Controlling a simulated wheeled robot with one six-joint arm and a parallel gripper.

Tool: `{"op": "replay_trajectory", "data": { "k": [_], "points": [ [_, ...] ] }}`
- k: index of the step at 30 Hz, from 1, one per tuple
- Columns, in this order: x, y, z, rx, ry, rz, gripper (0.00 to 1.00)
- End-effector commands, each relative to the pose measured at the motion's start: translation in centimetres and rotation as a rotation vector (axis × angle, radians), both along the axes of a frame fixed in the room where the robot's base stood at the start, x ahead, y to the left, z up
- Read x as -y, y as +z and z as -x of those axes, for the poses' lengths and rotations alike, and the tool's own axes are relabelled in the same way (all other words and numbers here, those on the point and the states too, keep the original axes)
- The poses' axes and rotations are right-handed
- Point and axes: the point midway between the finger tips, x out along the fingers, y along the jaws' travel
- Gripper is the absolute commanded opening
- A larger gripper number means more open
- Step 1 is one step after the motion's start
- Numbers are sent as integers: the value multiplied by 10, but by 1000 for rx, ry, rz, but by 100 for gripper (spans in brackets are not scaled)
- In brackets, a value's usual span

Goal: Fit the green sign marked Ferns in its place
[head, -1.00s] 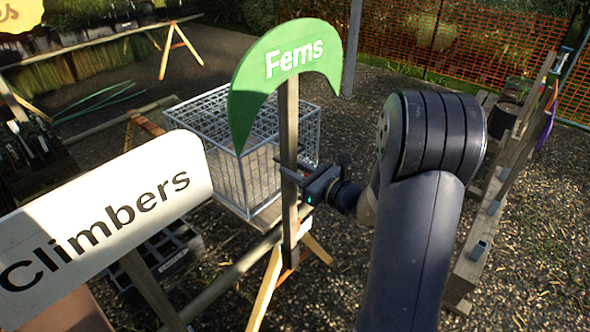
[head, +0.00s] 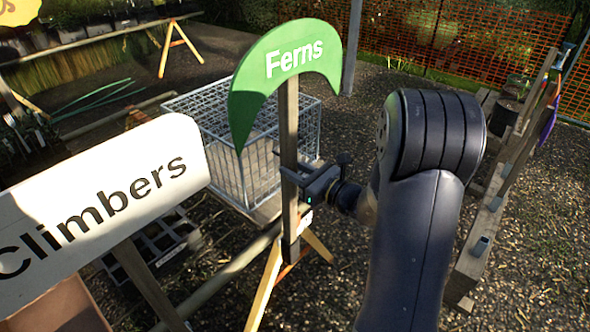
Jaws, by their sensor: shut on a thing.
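The green crescent-shaped sign marked Ferns (head: 262,72) stands on a flat wooden stake (head: 289,125). The sign is upright with its lettering facing me. My gripper (head: 290,172) is shut on the stake, well below the green board. The stake's lower end shows in front of a trestle, and I cannot tell whether it touches anything. A wooden beam (head: 466,268) at the right carries short grey tube sockets (head: 480,246). I cannot tell from this view which place belongs to the sign.
A white Climbers sign (head: 95,200) on a wooden post fills the lower left. A wire cage (head: 240,180) stands behind the Ferns stake. A trestle (head: 263,290) with a long pole (head: 228,275) lies below. Gravel is open between the trestle and the beam.

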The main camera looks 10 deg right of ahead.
Motion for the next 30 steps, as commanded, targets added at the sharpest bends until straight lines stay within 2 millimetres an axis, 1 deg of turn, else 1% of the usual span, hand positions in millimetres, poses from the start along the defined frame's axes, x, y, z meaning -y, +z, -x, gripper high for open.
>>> {"op": "replay_trajectory", "data": {
  "k": [5,24,30],
  "points": [
    [0,-1,0,3,0,-1,2],
    [0,-25,0,3,0,-1,2],
    [0,-29,0,3,0,-1,2]
  ]
}}
